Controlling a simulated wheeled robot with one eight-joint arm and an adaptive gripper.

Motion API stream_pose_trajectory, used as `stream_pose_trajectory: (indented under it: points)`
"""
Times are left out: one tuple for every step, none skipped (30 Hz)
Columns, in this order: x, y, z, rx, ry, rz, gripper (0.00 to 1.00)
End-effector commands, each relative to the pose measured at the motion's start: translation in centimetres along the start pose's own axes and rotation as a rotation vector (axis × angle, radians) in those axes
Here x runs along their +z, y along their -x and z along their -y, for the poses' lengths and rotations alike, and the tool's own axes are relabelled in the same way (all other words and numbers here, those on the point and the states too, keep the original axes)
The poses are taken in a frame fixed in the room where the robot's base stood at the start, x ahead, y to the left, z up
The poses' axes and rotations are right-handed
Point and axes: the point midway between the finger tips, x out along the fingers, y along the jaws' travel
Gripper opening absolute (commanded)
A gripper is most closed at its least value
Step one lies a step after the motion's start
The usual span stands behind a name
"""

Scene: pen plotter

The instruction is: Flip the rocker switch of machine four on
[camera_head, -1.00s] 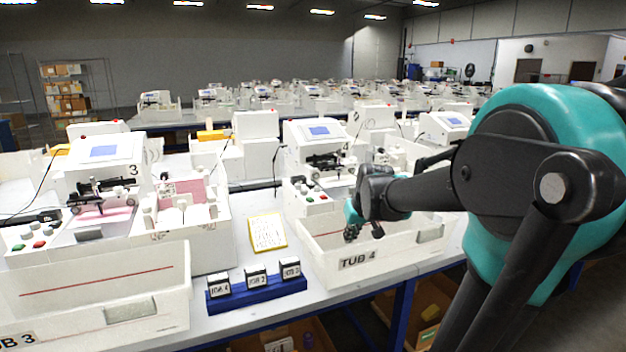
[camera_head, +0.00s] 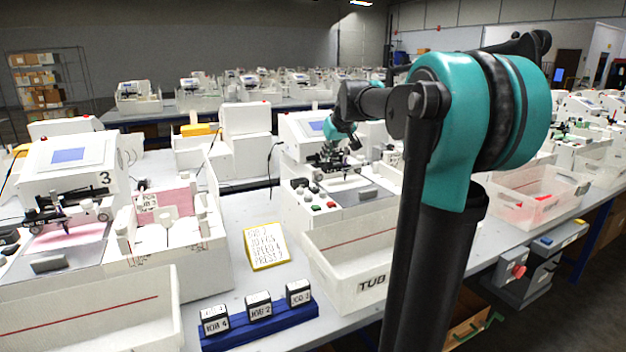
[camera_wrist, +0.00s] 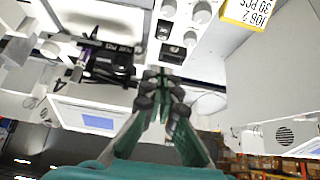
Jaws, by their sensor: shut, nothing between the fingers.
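Machine four (camera_head: 300,132) is the white plotter at the middle of the head view, with a blue screen and a small panel of knobs and buttons (camera_head: 312,196). My gripper (camera_head: 352,144) is above its pen carriage, behind the panel. In the wrist view, which is upside down, my gripper (camera_wrist: 160,76) is shut and empty. Its fingertips overlap the edge of a small dark switch (camera_wrist: 174,54) in the picture; I cannot tell whether they touch. A second dark switch (camera_wrist: 163,31) sits beside white knobs (camera_wrist: 200,13). I cannot tell which way either switch is tipped.
The pen carriage (camera_wrist: 105,62) is close beside my fingers. The white tub (camera_head: 350,262) stands in front of machine four. A yellow-edged job card (camera_head: 265,246) and a blue stamp rack (camera_head: 262,325) lie to its left. Machine three (camera_head: 65,185) is farther left.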

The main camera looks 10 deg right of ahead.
Motion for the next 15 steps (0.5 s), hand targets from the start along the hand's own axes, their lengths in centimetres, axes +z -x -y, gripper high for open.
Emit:
stream_pose_trajectory:
  points:
    - [-0.1, 0.1, 0.0, 0.0, 0.001, -0.001, 0.0]
    - [-0.2, 0.1, 0.0, 0.0, 0.001, -0.001, 0.0]
    - [-0.2, 0.1, 0.0, 0.0, 0.001, -0.001, 0.0]
    - [-0.2, 0.1, 0.0, 0.0, 0.001, -0.001, 0.0]
    - [-0.2, 0.1, 0.0, 0.0, 0.001, -0.001, 0.0]
    - [-0.2, 0.1, 0.0, 0.0, 0.001, -0.001, 0.0]
    - [-0.1, 0.1, 0.0, 0.0, 0.001, -0.001, 0.0]
    - [-0.1, 0.1, 0.0, 0.0, 0.001, -0.001, 0.0]
    - [-0.1, 0.0, 0.0, 0.0, 0.001, -0.001, 0.0]
    - [-0.1, 0.0, 0.0, 0.0, 0.001, -0.001, 0.0]
    - [-0.1, -0.1, 0.0, 0.0, 0.001, -0.001, 0.0]
    - [-0.1, -0.2, 0.0, 0.0, 0.001, -0.001, 0.0]
    - [-0.1, -0.4, 0.0, 0.0, 0.001, -0.001, 0.0]
    - [-0.1, -0.7, 0.0, -0.001, 0.001, -0.001, 0.0]
    - [-0.2, -1.1, 0.0, -0.001, 0.001, -0.001, 0.0]
